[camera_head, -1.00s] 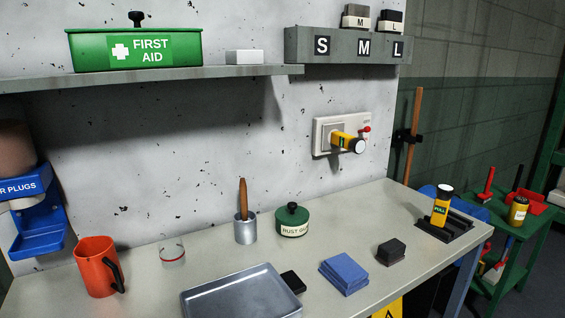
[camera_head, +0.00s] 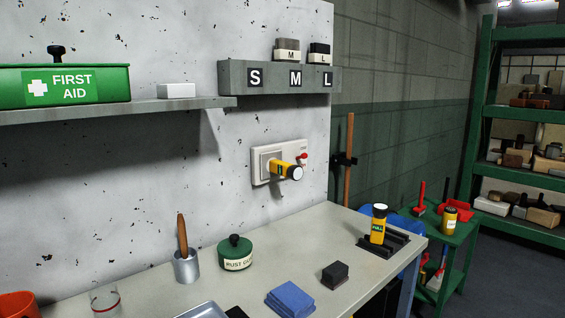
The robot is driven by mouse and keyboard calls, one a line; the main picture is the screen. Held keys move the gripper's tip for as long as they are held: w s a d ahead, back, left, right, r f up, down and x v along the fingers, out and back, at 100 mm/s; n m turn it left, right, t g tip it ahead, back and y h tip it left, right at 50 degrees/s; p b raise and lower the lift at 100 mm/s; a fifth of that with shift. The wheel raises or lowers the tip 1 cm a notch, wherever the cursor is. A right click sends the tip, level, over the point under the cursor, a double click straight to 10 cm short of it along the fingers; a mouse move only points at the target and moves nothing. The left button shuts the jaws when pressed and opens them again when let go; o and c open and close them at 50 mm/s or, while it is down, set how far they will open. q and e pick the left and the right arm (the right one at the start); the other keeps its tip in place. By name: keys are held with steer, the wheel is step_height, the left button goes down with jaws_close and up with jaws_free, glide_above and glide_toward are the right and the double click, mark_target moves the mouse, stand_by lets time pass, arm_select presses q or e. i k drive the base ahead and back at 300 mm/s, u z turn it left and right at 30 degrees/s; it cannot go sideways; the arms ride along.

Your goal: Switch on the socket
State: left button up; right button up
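The socket (camera_head: 260,164) is a white plate on the speckled wall above the bench. A yellow, black-capped plug-like piece (camera_head: 284,170) sticks out of its front toward the right. A small red switch or knob (camera_head: 303,156) sits at the plate's right side. Whether the socket is on or off cannot be told. Neither of my grippers shows in the head view.
The bench (camera_head: 330,224) below holds a green lidded pot (camera_head: 236,254), a metal cup with a brown handle (camera_head: 185,262), blue cloths (camera_head: 290,299), a dark block (camera_head: 335,275) and a yellow cylinder (camera_head: 378,226) in a black rack. A grey S-M-L shelf (camera_head: 275,80) hangs above the socket.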

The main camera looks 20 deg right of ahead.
mark_target(304, 155)
steer(key=u, duration=1.45)
steer(key=k, duration=1.1)
steer(key=z, duration=1.4)
steer(key=i, duration=0.55)
steer(key=z, duration=0.05)
